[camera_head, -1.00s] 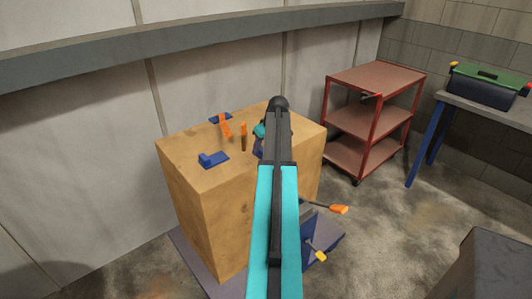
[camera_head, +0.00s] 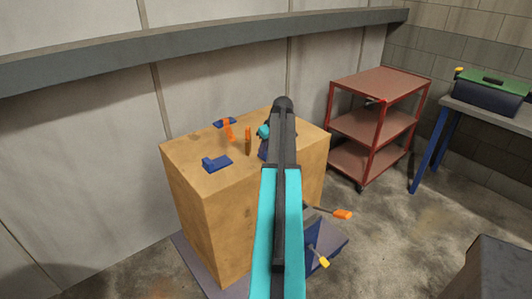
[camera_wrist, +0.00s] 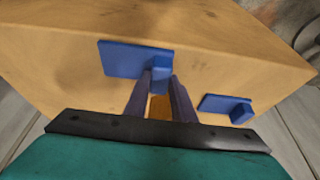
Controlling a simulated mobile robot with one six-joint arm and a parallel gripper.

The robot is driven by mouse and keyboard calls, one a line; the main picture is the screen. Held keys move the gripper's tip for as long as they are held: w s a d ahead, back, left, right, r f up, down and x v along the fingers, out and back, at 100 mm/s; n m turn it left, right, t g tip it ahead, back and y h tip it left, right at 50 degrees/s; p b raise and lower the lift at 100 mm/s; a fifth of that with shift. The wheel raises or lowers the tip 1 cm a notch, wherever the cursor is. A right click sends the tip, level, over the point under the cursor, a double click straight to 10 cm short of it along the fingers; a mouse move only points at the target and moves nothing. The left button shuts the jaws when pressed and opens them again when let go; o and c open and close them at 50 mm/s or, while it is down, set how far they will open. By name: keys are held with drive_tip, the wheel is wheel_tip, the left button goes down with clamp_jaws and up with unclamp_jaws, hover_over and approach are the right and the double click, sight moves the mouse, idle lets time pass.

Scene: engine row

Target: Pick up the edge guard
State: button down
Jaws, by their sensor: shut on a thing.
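The edge guard, which I take to be the blue plate with a small raised block, shows in the wrist view (camera_wrist: 130,59). My gripper (camera_wrist: 161,76) is shut on its block, the dark fingertips on either side of it. The plate looks larger than its twin and overlaps the bench block's edge; I cannot tell if it hangs clear of the top. In the head view my arm hides most of the gripper and the piece. A matching blue piece (camera_head: 217,163) lies free on the top, also at the right in the wrist view (camera_wrist: 222,104).
The wooden block (camera_head: 200,210) carries two upright orange pieces (camera_head: 229,130) (camera_head: 248,142) and another blue piece (camera_head: 223,123) near the wall. A red cart (camera_head: 378,85) and a table with a green-topped box (camera_head: 488,95) stand right.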

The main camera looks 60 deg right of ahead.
wheel_tip(320, 180, up, 2)
drive_tip(key=shift+r+b, duration=0.1)
drive_tip(key=shift+b, duration=0.3)
drive_tip(key=s+a+r+b, duration=0.1)
drive_tip(key=s+a+b, duration=0.1)
drive_tip(key=s, duration=1.4)
drive_tip(key=shift+a+r+b, duration=0.15)
drive_tip(key=shift+b, duration=0.5)
drive_tip(key=shift+w, duration=0.1)
